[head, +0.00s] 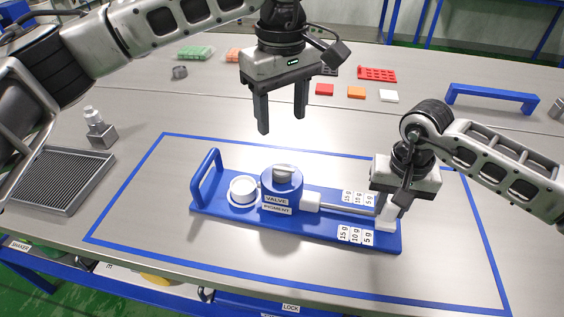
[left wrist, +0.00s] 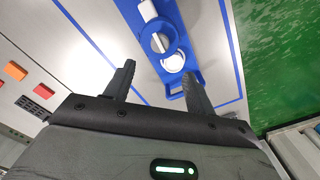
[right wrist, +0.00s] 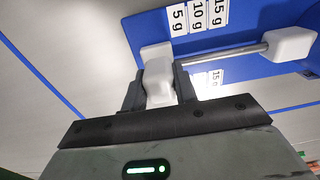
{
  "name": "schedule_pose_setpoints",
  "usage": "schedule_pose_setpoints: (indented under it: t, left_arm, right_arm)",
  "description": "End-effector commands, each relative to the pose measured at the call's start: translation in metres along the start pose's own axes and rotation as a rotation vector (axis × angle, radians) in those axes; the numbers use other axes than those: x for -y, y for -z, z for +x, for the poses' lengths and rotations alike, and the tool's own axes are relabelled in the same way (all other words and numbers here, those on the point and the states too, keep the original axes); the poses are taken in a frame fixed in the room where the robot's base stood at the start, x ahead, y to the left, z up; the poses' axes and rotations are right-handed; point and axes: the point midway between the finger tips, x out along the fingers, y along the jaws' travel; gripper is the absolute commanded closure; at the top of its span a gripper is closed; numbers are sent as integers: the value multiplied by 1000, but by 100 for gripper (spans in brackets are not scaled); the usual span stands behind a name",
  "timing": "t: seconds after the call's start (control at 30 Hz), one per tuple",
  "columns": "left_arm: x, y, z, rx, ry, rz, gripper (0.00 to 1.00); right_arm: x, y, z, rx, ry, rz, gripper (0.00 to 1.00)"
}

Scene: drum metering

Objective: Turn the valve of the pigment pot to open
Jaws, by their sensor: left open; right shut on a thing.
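The blue pigment pot (head: 278,193) stands on a blue base plate (head: 318,231), labelled VALVE and PIGMENT. Its grey valve knob (head: 284,171) is on top and also shows in the left wrist view (left wrist: 159,42). A white round cup (head: 242,189) sits left of the pot. My left gripper (head: 282,122) is open and empty, above and behind the pot. My right gripper (head: 390,204) is shut on the white slider handle (right wrist: 158,80) at the rod's right end. A metal rod (right wrist: 225,53) runs from it to a white block (right wrist: 291,45).
Blue tape (head: 130,188) outlines the work area. A blue handle (head: 205,177) rises at the plate's left end. A grey grate (head: 62,180) lies at left. Coloured blocks (head: 356,92) and a red rack (head: 377,74) lie behind. A blue bar (head: 491,95) stands at back right.

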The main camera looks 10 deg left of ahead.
Motion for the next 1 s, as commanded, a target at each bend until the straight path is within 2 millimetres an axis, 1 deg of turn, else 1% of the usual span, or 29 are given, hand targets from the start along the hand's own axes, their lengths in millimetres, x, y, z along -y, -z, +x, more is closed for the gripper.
schedule_pose_setpoints:
  t: [0.13, 0.23, 0.37, 0.6, 0.7, 0.83, 1.0]
  left_arm:
    - [0, 0, 2, 0, 1, 79, 45]
    - [0, 0, 12, 0, 2, 91, 45]
    - [0, 0, 34, 1, 3, 90, 45]
    - [1, 0, 83, 1, 3, 87, 45]
    - [1, 0, 99, 1, 2, 87, 45]
    - [0, 0, 112, 1, 1, 87, 45]
    - [0, 0, 119, -1, -1, 87, 45]
  right_arm:
    - [0, 1, -1, -2, 1, 1, 100]
    - [0, 1, -1, -2, 1, 1, 100]
    - [0, 1, -2, -2, 1, 1, 100]
    - [0, 1, -2, -3, 1, 1, 100]
    - [0, 1, -2, -3, 1, 1, 100]
    - [0, 1, -2, -3, 1, 1, 100]
    - [0, 1, -2, -3, 1, 1, 100]
